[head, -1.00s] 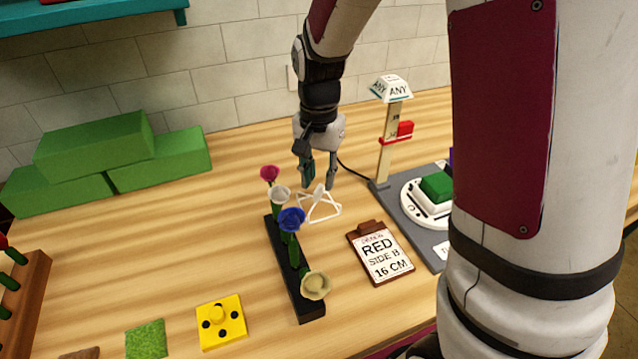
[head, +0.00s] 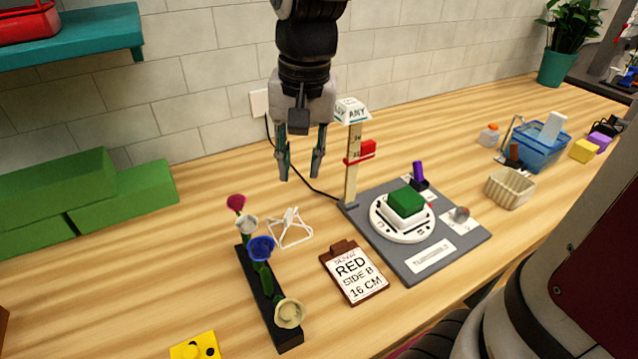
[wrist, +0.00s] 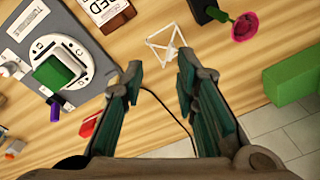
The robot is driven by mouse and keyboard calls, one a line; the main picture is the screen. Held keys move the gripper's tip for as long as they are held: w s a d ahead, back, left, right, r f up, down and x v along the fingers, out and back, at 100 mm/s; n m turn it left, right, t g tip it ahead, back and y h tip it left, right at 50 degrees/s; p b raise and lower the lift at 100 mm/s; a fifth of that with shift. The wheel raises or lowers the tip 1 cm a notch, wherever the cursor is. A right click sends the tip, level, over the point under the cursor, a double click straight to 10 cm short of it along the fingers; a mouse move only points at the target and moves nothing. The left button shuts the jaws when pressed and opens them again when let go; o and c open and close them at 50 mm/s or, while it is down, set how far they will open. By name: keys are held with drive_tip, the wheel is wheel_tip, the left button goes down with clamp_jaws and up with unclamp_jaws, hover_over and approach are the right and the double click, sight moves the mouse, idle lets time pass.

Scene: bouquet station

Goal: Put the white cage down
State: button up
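The white cage (head: 290,228) is a small open wire frame. It stands on the wooden table, just right of the black flower rack and left of the clipboard. It also shows in the wrist view (wrist: 166,44), beyond my fingertips. My gripper (head: 301,178) is open and empty, raised above the table behind the cage and apart from it. In the wrist view my two fingers (wrist: 158,75) are spread with nothing between them.
The black rack (head: 270,315) holds several flowers close left of the cage. A clipboard (head: 355,273) lies right of it. A grey board (head: 420,262) carries a turntable with a green block and a measuring post (head: 353,165). Green blocks (head: 75,200) stand at the back left.

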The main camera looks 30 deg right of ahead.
drive_tip(key=s+r+n+t, duration=0.1)
drive_tip(key=s+n, duration=0.5)
drive_tip(key=s, duration=0.9)
drive_tip(key=shift+t, duration=0.9)
drive_tip(key=shift+r, duration=0.15)
drive_tip(key=shift+d, duration=0.1)
